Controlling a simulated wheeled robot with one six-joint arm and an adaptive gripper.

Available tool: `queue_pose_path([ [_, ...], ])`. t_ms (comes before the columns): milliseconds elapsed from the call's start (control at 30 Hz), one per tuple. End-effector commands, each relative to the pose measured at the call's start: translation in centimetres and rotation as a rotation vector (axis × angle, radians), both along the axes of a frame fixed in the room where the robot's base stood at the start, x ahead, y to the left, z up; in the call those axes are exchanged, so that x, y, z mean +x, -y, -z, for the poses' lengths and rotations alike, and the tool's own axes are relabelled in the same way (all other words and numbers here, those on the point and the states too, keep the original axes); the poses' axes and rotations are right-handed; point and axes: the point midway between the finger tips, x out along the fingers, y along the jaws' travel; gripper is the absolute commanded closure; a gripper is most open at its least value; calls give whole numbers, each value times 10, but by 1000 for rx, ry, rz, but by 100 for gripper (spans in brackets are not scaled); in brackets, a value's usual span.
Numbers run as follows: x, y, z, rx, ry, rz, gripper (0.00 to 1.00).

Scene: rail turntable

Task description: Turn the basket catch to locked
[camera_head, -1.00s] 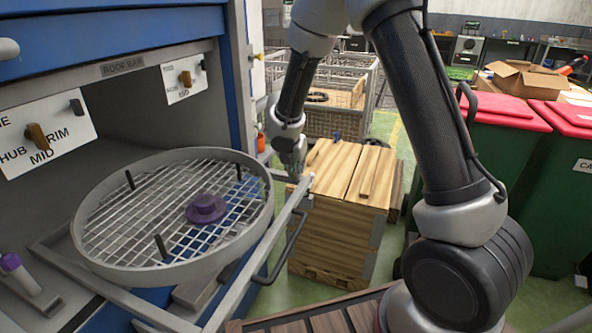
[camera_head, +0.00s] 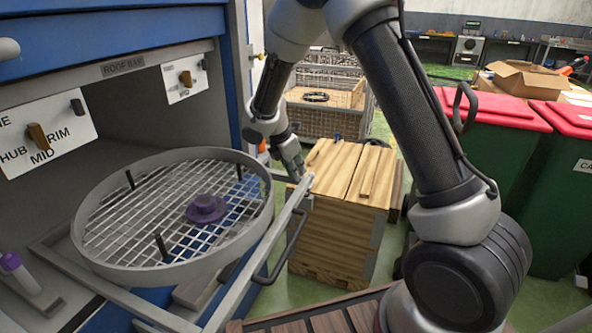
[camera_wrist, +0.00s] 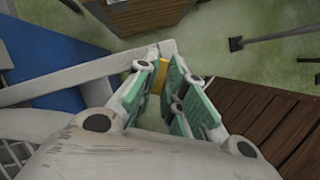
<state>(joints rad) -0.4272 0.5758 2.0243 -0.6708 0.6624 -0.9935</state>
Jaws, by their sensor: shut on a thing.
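The round grey basket (camera_head: 172,262) with a wire-mesh floor and a purple hub sits on a pulled-out rail frame (camera_head: 258,254). My gripper (camera_head: 299,177) is at the frame's outer far corner, to the right of the basket. In the wrist view, my gripper (camera_wrist: 160,82) has its green-padded fingers shut on a small yellow piece (camera_wrist: 157,85), which seems to be the basket catch. The fingers hide most of it, so I cannot read its position.
A wooden crate (camera_head: 340,235) stands just beyond the frame corner. A black handle (camera_head: 280,255) juts from the frame's front. Blue cabinet walls (camera_head: 120,20) enclose the left side. Green bins with red lids (camera_head: 495,110) stand at right.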

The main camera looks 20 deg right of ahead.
Motion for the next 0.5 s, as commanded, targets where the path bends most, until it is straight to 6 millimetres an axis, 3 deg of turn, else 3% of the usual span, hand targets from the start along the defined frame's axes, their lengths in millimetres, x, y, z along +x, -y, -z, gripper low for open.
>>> queue_pose_path([
  [500,3,0,0,0,0,489,100],
])
